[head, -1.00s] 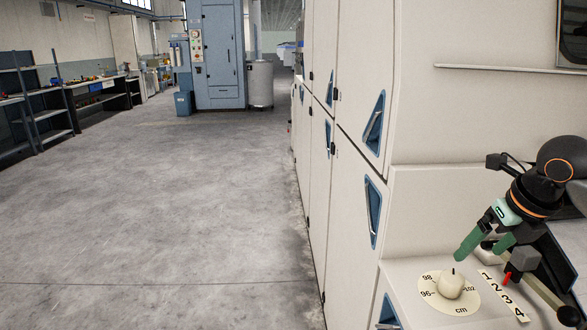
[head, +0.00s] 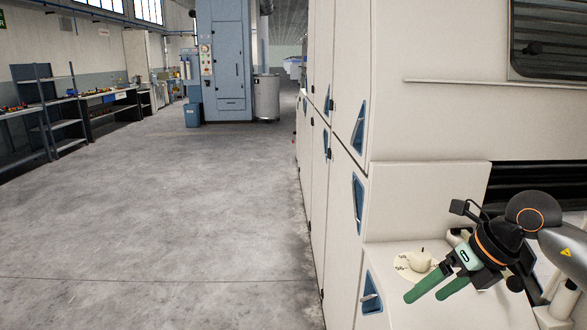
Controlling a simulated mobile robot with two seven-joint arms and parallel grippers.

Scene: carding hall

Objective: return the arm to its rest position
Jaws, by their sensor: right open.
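My right gripper (head: 432,294) is at the lower right of the head view, with its two green fingers apart and nothing between them. The fingers point to the lower left, in front of the machine's ledge. Behind them a cream knob (head: 419,261) stands on a round white dial (head: 401,266). My gripper body hides part of the dial and most of the ledge to its right. My right arm comes in from the right edge. My left gripper is not in view.
A cream machine (head: 430,190) with blue recessed handles fills the right side. The grey floor (head: 170,220) is clear on the left. A blue cabinet (head: 222,60) and a grey drum (head: 266,98) stand at the back. Workbenches (head: 90,110) line the left wall.

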